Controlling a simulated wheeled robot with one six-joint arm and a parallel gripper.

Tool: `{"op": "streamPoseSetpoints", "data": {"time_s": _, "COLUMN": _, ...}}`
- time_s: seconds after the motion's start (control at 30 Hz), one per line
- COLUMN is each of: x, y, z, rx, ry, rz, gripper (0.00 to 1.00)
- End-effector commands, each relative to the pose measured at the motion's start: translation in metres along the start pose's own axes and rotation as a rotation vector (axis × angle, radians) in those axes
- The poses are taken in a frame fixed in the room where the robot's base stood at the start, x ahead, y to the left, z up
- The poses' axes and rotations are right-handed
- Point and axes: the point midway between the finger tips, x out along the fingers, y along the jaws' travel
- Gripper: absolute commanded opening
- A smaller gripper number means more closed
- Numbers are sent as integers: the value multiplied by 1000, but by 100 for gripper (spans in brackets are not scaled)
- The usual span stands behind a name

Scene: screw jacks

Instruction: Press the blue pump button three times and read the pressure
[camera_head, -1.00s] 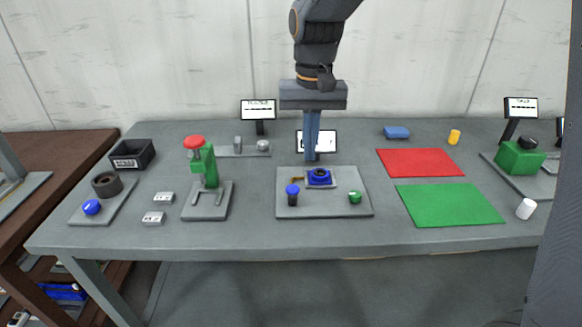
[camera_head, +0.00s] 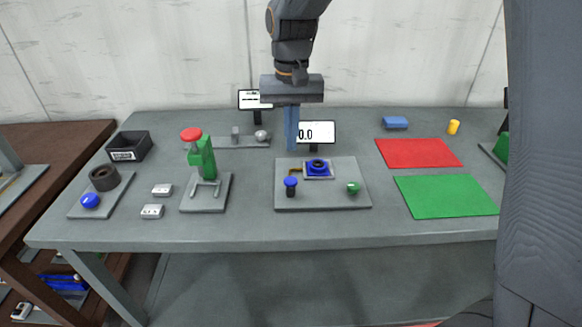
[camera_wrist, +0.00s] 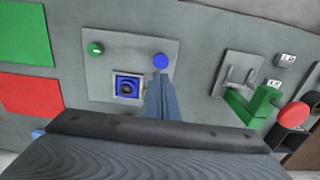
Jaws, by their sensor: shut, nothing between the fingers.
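The central grey plate (camera_head: 330,200) carries a blue button (camera_head: 290,181) on a dark post at its left, a green button (camera_head: 352,188) at its right and a blue square fixture (camera_head: 318,167) behind. My gripper (camera_head: 291,148) is shut and empty, pointing down above and behind the blue button. In the wrist view the blue button (camera_wrist: 160,61) lies just beyond the fingertips (camera_wrist: 160,76), with no contact visible. A white display (camera_head: 318,131) behind the plate reads "0.0", its left edge partly hidden by my fingers. Another blue button (camera_head: 90,200) sits on the left plate.
A green press (camera_head: 203,165) with a red knob stands left of the plate. Two small grey blocks (camera_head: 162,190) (camera_head: 152,211) lie beside it. Red (camera_head: 418,153) and green (camera_head: 445,195) mats lie flat at right. A black bin (camera_head: 130,145) stands at back left.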

Motion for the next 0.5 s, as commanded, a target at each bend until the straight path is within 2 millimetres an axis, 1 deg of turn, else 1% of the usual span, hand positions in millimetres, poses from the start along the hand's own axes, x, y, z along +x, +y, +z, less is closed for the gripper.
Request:
{"op": "streamPoseSetpoints", "data": {"time_s": 0.03, "x": 10, "y": 0, "z": 2, "rx": 0, "ry": -6, "rz": 2, "gripper": 0}}
{"op": "streamPoseSetpoints", "data": {"time_s": 0.3, "x": 61, "y": 0, "z": 2, "rx": -1, "ry": -4, "rz": 1, "gripper": 0}}
{"op": "streamPoseSetpoints", "data": {"time_s": 0.5, "x": 84, "y": 0, "z": 1, "rx": -1, "ry": -1, "rz": 0, "gripper": 0}}
